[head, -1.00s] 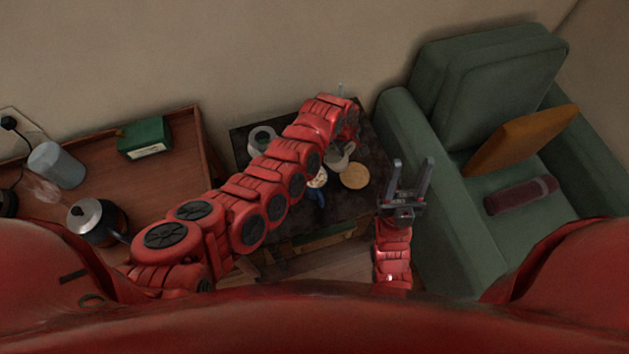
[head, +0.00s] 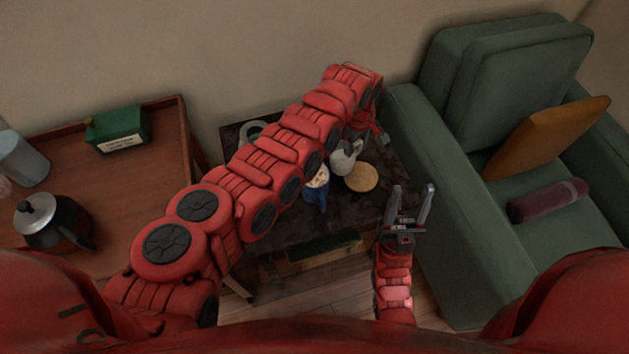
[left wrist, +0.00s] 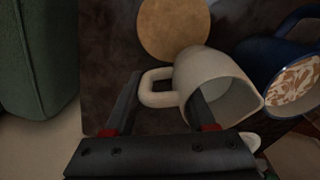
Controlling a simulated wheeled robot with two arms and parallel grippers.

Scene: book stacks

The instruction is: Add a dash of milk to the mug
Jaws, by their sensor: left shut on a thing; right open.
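A white jug (head: 345,157) is near the middle of the dark side table and stands out in the left wrist view (left wrist: 228,88). It looks tilted, its spout towards the blue mug (head: 316,194). The mug (left wrist: 262,62) is right beside it, holding brown liquid with white swirls. I cannot tell whether milk is flowing. My right gripper (head: 410,193) is open and empty, in front of the table's right side.
A round cork coaster (head: 361,178) lies beside the jug on the side table (head: 345,218). A pale ring-shaped item (head: 251,130) is partly hidden behind my left arm. A green armchair (head: 435,150) is close on the right. A kettle (head: 48,222) and green box (head: 117,127) are on the left table.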

